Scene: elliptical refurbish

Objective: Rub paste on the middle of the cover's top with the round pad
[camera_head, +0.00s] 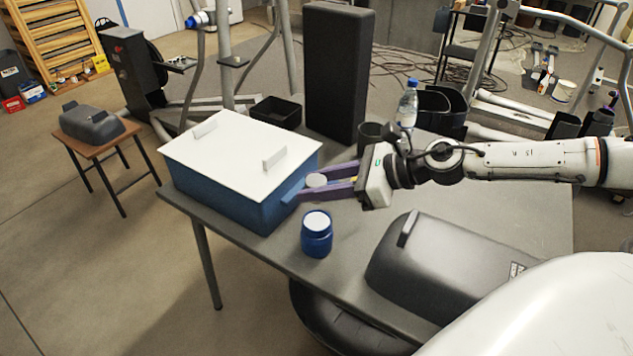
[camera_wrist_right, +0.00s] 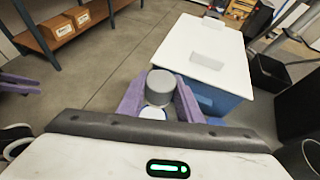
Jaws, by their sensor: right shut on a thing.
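My right gripper (camera_head: 328,181) has its purple fingers shut on the round pad (camera_head: 316,180), beside the blue box and above the table. In the right wrist view the pad is a grey cylinder (camera_wrist_right: 166,88) between the fingers. A blue jar (camera_head: 317,238) with a white top stands on the table below and nearer than the gripper. A dark grey cover (camera_head: 425,265) with a raised handle lies on the table at the right front, apart from the gripper. A similar dark cover (camera_head: 92,126) sits on a small wooden table at the left.
A blue box (camera_head: 235,197) with a white lid (camera_head: 225,150) and two handles stands just left of the gripper. A tall dark block (camera_head: 338,70), a black bin (camera_head: 277,112), a dark cup (camera_head: 372,138) and a water bottle (camera_head: 407,104) stand behind.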

